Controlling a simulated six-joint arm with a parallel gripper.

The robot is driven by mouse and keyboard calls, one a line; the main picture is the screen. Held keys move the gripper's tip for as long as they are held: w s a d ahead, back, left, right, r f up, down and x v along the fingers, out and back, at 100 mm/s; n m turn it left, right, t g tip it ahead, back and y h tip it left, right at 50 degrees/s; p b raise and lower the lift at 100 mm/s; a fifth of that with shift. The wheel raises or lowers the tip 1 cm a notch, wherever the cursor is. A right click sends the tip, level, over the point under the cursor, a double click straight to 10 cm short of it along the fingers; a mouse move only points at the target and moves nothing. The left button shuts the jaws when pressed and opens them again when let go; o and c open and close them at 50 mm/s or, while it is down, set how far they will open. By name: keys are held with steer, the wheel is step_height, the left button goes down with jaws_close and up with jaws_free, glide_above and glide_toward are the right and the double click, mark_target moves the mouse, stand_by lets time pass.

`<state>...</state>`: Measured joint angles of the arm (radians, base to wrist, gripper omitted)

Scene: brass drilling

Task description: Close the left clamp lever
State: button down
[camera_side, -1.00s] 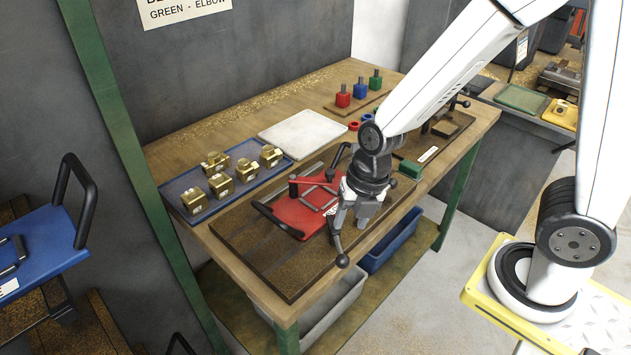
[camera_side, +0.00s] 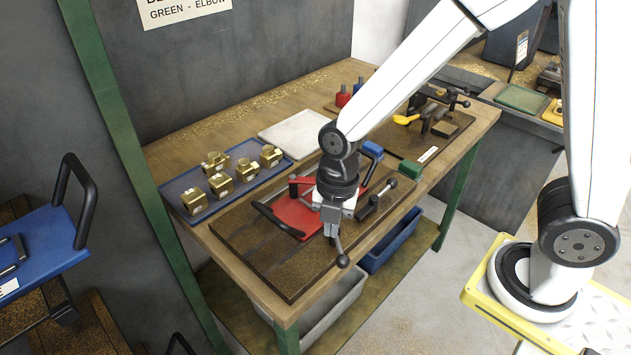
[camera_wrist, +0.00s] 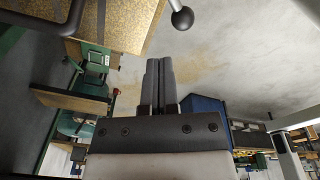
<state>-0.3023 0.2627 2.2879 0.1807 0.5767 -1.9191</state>
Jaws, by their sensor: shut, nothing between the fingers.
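The red drilling fixture (camera_side: 292,216) sits on the dark board of the bench. The left clamp lever (camera_side: 340,250), a dark rod with a ball end, points out over the bench's front edge. In the wrist view its ball (camera_wrist: 182,18) shows at the top, just right of and beyond my fingertips. My gripper (camera_side: 331,242) is shut and empty, pointing down beside the lever; the side view does not settle whether they touch. In the wrist view the shut fingers (camera_wrist: 160,64) appear apart from the ball. The lever's pivot is hidden behind my gripper.
Another ball-ended lever (camera_side: 389,185) lies right of my gripper, near a blue block (camera_side: 372,150). Brass parts (camera_side: 221,184) stand in a blue tray (camera_side: 180,190) at left. A white pad (camera_side: 295,134) lies behind. Bins sit below the bench; the space before its front edge is open.

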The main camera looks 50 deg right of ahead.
mark_target(336, 240)
steer(key=w+a+m+g+h, duration=0.1)
steer(key=w+a+m+h, duration=0.1)
steer(key=a+m, duration=0.5)
steer(key=shift+a+r+m+h, duration=0.4)
steer(key=shift+m+h, duration=0.5)
steer(key=shift+m, duration=1.4)
steer(key=shift+d+f, duration=0.1)
steer(key=shift+d, duration=0.05)
steer(key=x, duration=0.9)
steer(key=shift+s+f, duration=0.1)
steer(key=shift+f, duration=0.15)
steer(key=shift+s+d, duration=0.1)
steer(key=shift+d, duration=0.2)
steer(key=shift+s+d+r, duration=0.15)
steer(key=shift+s+d, duration=0.25)
steer(key=shift+d, duration=0.3)
steer(key=shift+s+d+r, duration=0.15)
steer(key=shift+s+d, duration=0.25)
steer(key=shift+d, duration=0.35)
